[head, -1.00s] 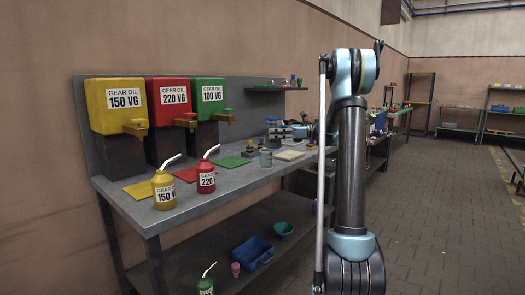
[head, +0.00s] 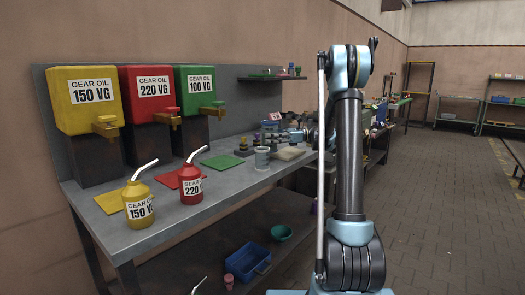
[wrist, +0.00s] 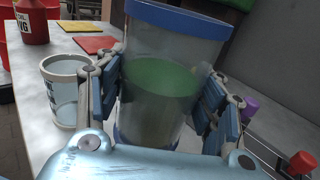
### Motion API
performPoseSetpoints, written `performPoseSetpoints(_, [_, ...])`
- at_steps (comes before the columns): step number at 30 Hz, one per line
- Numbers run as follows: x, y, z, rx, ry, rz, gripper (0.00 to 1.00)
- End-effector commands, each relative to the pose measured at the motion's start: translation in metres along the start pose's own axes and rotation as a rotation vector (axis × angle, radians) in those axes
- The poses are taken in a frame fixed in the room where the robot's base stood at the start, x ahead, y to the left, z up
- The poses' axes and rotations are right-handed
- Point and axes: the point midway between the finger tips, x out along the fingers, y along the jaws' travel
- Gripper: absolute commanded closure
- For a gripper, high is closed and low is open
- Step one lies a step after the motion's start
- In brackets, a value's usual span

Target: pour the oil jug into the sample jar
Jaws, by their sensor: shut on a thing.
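The oil jug (wrist: 158,100) is a clear cylinder with a blue rim and blue base, part filled with green oil. My gripper (wrist: 160,88) is shut on it, with blue pads on both sides. The jug looks about upright. The sample jar (wrist: 66,92) appears to be the pale open-topped vessel with dark lettering, standing left of the jug and apart from it. In the head view this jar (head: 262,158) stands on the bench near its front edge, with my gripper (head: 283,138) just behind it; the held jug is small and unclear there.
Yellow (head: 138,205) and red (head: 190,184) oil cans stand at the bench's near end, before three oil dispensers (head: 148,92). A blue bin (head: 246,262) and green bowl (head: 281,233) sit on the lower shelf.

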Motion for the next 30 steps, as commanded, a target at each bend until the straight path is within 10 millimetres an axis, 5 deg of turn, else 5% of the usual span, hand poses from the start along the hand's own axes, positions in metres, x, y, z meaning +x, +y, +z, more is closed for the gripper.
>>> performPoseSetpoints(14, [-0.002, 0.001, -0.002, -0.032, 0.014, -0.004, 0.70])
performPoseSetpoints(30, [-0.001, 0.011, -0.007, -0.265, 0.114, -0.006, 0.70])
